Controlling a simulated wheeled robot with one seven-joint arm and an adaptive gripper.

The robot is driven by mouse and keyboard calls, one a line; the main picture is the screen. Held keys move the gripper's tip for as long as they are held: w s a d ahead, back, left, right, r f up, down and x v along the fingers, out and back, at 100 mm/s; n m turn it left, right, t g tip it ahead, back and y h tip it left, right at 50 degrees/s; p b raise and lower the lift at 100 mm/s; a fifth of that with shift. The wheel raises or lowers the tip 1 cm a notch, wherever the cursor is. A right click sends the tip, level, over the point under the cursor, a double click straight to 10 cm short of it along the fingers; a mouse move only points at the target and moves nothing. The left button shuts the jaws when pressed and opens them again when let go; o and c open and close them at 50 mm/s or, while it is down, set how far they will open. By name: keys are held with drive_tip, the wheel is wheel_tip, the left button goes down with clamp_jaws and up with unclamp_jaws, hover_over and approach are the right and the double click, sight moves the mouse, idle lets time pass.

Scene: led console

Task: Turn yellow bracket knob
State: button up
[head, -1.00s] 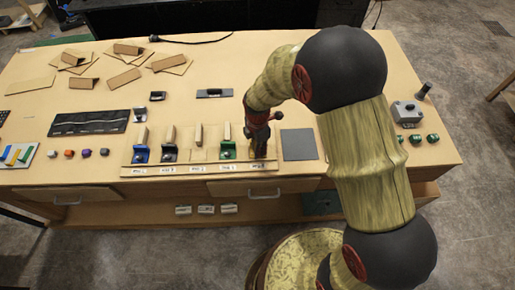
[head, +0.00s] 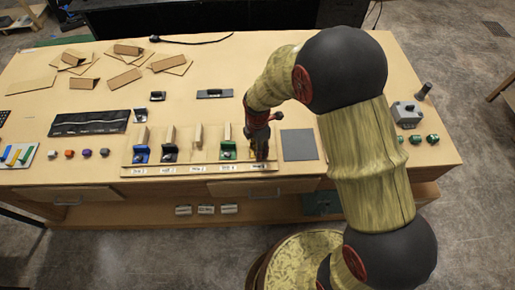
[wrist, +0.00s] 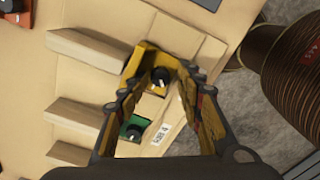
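The yellow bracket (wrist: 146,58) shows in the wrist view, with a black knob (wrist: 160,76) bearing a white pointer mark. My gripper (wrist: 161,85) is open, with one finger on each side of the knob. The knob lies between the fingertips in the picture; I cannot tell whether they touch it. In the head view my gripper (head: 261,152) points down at the right end of the bracket row and mostly hides the yellow bracket.
A green bracket (head: 228,150) with its own black knob stands just left of my gripper; it also shows in the wrist view (wrist: 133,127). Black (head: 170,153) and blue (head: 141,154) brackets stand further left. A flat grey plate (head: 298,145) lies to the right.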

drive_tip(key=shift+r, duration=4)
